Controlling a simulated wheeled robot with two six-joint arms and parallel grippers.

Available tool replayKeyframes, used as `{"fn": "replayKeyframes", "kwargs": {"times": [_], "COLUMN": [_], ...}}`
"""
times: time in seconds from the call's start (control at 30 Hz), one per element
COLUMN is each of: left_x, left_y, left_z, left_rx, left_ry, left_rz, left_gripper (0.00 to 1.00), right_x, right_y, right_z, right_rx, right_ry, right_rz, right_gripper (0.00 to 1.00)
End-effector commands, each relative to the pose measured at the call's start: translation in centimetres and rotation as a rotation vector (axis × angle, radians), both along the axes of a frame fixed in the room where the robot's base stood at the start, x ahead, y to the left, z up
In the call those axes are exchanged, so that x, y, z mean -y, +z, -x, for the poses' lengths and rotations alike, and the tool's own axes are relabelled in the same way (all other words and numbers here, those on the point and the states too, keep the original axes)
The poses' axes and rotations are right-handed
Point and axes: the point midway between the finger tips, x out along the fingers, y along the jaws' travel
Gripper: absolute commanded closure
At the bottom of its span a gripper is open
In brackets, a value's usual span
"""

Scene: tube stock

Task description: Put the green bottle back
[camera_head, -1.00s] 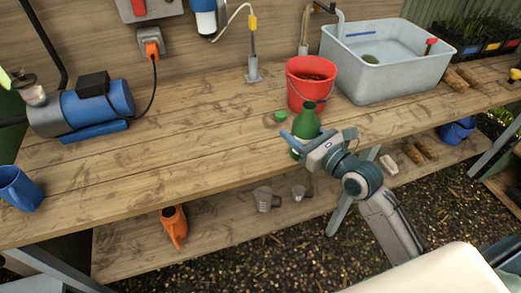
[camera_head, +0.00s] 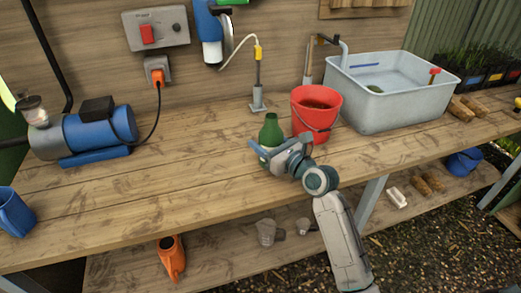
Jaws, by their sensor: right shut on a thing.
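The green bottle (camera_head: 271,131) is upright at the middle of the wooden bench, left of the red bucket. My right gripper (camera_head: 266,156) is shut on the bottle's lower part and hides some of it. I cannot tell whether the bottle's base touches the bench top. My left gripper is not in view.
The red bucket (camera_head: 316,112) and a grey basin (camera_head: 390,107) stand to the right. A blue pump (camera_head: 92,128) and a blue jug (camera_head: 14,213) are at the left. A tap post (camera_head: 257,98) stands behind the bottle. The bench's left middle is clear.

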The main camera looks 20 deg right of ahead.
Motion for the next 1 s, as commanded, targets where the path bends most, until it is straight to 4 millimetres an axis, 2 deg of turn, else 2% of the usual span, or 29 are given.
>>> {"fn": "replayKeyframes", "kwargs": {"times": [0.07,0.2,0.3,0.5,0.9,0.93,1.0], "left_x": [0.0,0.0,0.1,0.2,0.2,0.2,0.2], "left_y": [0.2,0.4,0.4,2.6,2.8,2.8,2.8], "left_z": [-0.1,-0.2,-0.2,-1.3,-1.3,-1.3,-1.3], "left_rx": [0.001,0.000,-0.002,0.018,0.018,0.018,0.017], "left_ry": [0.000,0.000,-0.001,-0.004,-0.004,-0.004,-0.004], "left_rz": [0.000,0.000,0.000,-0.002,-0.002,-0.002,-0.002], "left_gripper": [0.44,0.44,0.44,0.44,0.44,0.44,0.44], "right_x": [-0.6,-1.1,-1.2,-1.1,-1.1,-1.1,-1.1], "right_y": [0.0,-0.2,-1.3,-3.6,-4.0,-4.0,-4.0], "right_z": [-1.1,-1.9,-2.0,-2.0,-1.9,-1.9,-1.9], "right_rx": [0.001,0.001,-0.001,0.000,0.000,0.000,0.000], "right_ry": [0.000,0.000,-0.001,-0.001,-0.001,-0.001,-0.001], "right_rz": [-0.003,0.000,0.000,-0.001,0.001,0.001,0.001], "right_gripper": [0.77,0.77,0.77,0.77,0.77,0.41,0.27]}}
